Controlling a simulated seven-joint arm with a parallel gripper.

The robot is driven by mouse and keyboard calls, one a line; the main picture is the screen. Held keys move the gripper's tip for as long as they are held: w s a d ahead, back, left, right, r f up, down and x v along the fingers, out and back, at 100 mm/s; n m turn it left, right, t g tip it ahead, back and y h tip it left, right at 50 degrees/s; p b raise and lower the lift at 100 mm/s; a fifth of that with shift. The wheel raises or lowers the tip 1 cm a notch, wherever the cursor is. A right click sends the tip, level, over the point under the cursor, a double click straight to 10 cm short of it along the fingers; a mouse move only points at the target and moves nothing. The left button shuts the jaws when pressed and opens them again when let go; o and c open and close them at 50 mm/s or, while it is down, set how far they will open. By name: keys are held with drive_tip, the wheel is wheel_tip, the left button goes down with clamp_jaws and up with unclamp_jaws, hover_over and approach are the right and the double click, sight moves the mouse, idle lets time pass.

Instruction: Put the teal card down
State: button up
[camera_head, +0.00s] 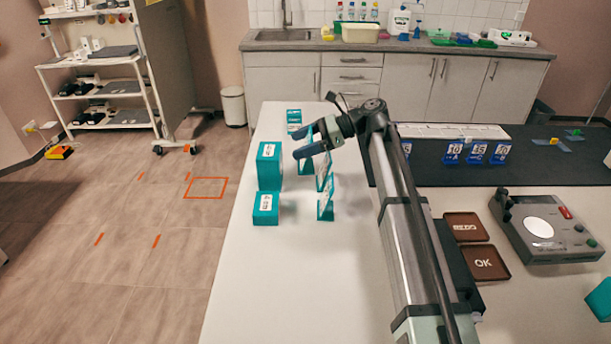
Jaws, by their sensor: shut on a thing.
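My gripper (304,142) is at the end of my arm over the white table, with its fingers pointing left. It is shut on a teal card (307,166), whose edge shows below the fingers; the grip itself is small and partly hidden. More teal and white cards stand upright in a row just in front, one close to the gripper (323,177) and one nearer the camera (326,204). I cannot tell whether the held card touches the table.
A tall teal box (269,165) and a lower one (265,208) stand left of the cards. Small teal items (294,121) are behind. Right are a dark mat (435,178) with blue number cards, brown trays (485,263) and a grey device (545,230). The front table is clear.

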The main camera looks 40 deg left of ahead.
drive_tip(key=w+a+r, duration=0.1)
drive_tip(key=w+a, duration=0.8)
drive_tip(key=a, duration=0.1)
drive_tip(key=shift+m+t+y, duration=0.3)
drive_tip(key=shift+m+y, duration=0.1)
drive_tip(key=shift+w+a+f, duration=0.1)
drive_tip(key=shift+w+f, duration=0.05)
drive_tip(key=shift+f, duration=2.35)
drive_tip(key=shift+w+f, duration=0.1)
drive_tip(key=shift+f, duration=2.35)
drive_tip(key=shift+f, duration=0.15)
drive_tip(key=o, duration=1.2)
